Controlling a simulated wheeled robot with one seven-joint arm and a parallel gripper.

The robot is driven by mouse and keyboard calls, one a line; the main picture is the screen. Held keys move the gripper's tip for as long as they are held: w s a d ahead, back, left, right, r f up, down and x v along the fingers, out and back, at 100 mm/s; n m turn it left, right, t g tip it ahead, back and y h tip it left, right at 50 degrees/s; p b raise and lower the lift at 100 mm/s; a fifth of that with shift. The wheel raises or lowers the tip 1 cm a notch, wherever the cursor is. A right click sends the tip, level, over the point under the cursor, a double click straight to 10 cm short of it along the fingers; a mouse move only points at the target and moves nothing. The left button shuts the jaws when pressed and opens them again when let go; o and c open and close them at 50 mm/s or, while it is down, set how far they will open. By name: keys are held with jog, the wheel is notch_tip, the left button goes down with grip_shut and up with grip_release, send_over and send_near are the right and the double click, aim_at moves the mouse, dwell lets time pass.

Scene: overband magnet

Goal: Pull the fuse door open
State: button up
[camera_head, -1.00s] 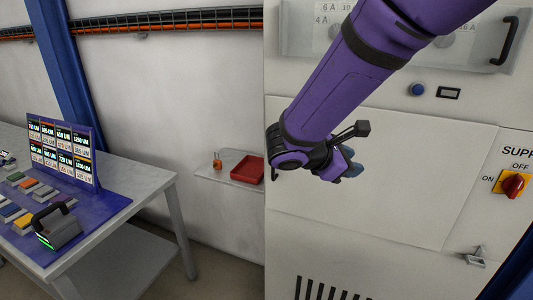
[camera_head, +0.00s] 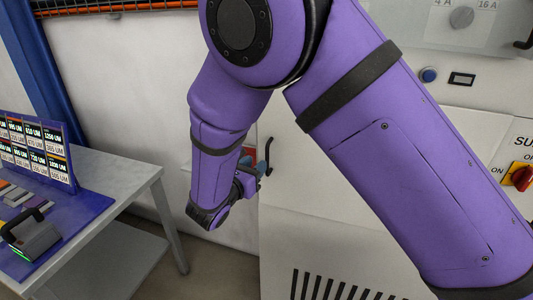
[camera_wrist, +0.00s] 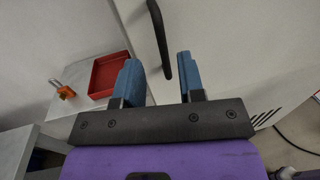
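The pale cabinet door (camera_wrist: 225,45) fills the right of the wrist view. A black bar handle (camera_wrist: 158,30) on it hangs down into the space between my fingertips, as seen there. My gripper (camera_wrist: 158,60) is open, with a blue finger on either side of the handle's lower end and visible gaps to both. How deep the handle sits between the fingers cannot be told. In the head view my gripper (camera_head: 262,166) is at the cabinet's left edge, beside the dark handle (camera_head: 268,152). My arm hides much of the cabinet front (camera_head: 310,230).
A red tray (camera_wrist: 108,75) and a small orange item (camera_wrist: 65,92) lie on a shelf left of the cabinet. A table (camera_head: 110,205) with a blue board stands at left. A red rotary switch (camera_head: 522,178) is on the cabinet's right side.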

aim_at(267, 153)
jog(key=x, duration=0.7)
jog(key=shift+d, duration=0.1)
grip_shut()
